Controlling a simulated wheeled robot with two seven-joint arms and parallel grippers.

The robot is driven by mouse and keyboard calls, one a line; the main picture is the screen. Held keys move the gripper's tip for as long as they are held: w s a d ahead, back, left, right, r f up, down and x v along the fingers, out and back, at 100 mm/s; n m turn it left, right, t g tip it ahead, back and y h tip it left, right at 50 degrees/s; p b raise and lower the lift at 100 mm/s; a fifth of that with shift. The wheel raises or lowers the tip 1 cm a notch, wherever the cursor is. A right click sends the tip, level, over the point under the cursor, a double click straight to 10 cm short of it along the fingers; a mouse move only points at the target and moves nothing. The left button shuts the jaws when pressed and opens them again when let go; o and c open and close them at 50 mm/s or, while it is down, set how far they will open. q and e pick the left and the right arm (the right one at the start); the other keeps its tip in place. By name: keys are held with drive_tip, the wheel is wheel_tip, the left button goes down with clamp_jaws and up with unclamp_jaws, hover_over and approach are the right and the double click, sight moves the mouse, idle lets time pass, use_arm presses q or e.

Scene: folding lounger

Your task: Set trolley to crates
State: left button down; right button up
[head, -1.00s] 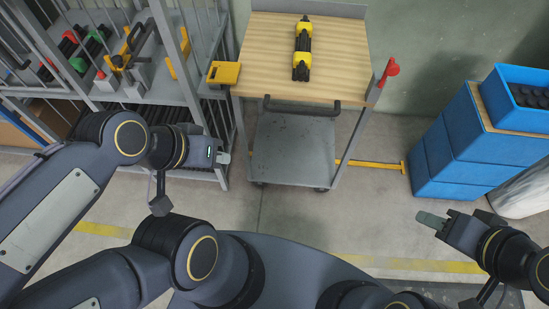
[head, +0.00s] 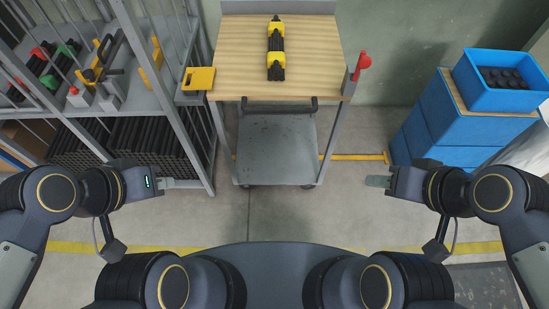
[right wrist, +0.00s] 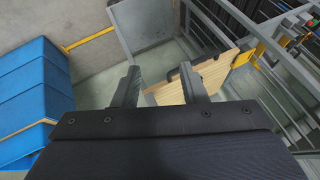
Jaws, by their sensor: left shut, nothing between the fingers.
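The trolley (head: 225,80) stands upright ahead of me in the head view, with a wooden top, a grey lower shelf (head: 275,150) and a black handle (head: 280,107) on its near side. A yellow and black tool (head: 276,45) lies on its top. The blue crates (head: 435,125) are stacked at the right, apart from the trolley. My left gripper (head: 172,183) is shut and empty, nearer to me than the trolley and to its left. My right gripper (head: 376,181) is empty, between trolley and crates; its fingers stand apart in the right wrist view (right wrist: 159,70). Neither gripper touches the trolley.
A grey rack (head: 160,100) with tools and black bars stands close to the trolley's left. A yellow box (head: 198,78) sits at the trolley's left corner, and a red piece (head: 362,64) at its right. A yellow floor line (head: 360,157) runs toward the crates. The near floor is clear.

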idle(0.5)
drive_tip(key=m+t+y+b, duration=0.2)
drive_tip(key=m+t+b, duration=0.9)
drive_tip(key=b, duration=2.4)
approach(281, 112)
drive_tip(key=w+a+m+g, duration=0.1)
drive_tip(key=w+m+g, duration=0.1)
drive_tip(key=w, duration=0.2)
drive_tip(key=x, duration=0.4)
drive_tip(key=b+x, duration=0.1)
drive_tip(key=x, duration=0.1)
drive_tip(key=shift+a+r, duration=0.1)
drive_tip(key=shift+r, duration=0.15)
drive_tip(key=shift+w+a, duration=0.15)
drive_tip(key=shift+w, duration=0.3)
clamp_jaws()
